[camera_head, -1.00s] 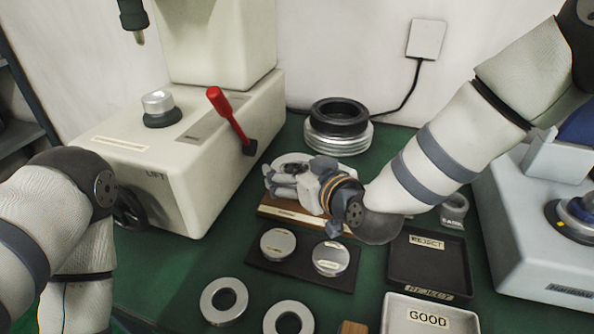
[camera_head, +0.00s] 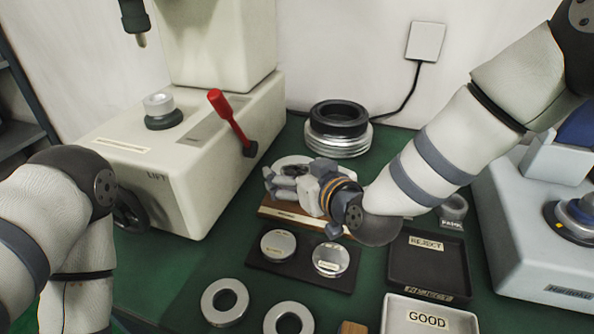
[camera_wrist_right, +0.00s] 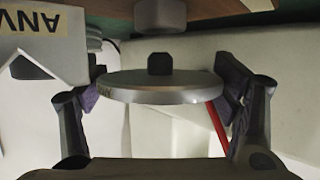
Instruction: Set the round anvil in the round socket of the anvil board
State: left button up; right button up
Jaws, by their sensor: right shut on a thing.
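My right gripper (camera_head: 293,176) is over the back of the anvil board (camera_head: 290,216), a board with a wooden front edge and a small label. In the right wrist view, the gripper (camera_wrist_right: 162,88) is shut on a round silver disc with a dark knob, the round anvil (camera_wrist_right: 150,97), held between its two pads. In the head view the round anvil (camera_head: 290,159) shows only partly, behind the fingers. The round socket is hidden, and I cannot tell whether the anvil touches the board. My left arm shows at the left; its gripper is out of view.
A black tray (camera_head: 254,262) with two labelled silver discs lies in front of the board. The REJECT tray (camera_head: 428,268) and GOOD tray (camera_head: 398,318) are to the right. Stacked rings (camera_head: 338,130) stand behind, and a press with a red lever (camera_head: 229,118) stands left.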

jog(key=shift+f, duration=0.5)
dwell(0.5)
jog(key=shift+r+p, duration=0.3)
jog(key=shift+r, duration=0.4)
jog(key=o, duration=1.7)
jog(key=shift+f, duration=0.1)
jog(key=shift+f, duration=0.1)
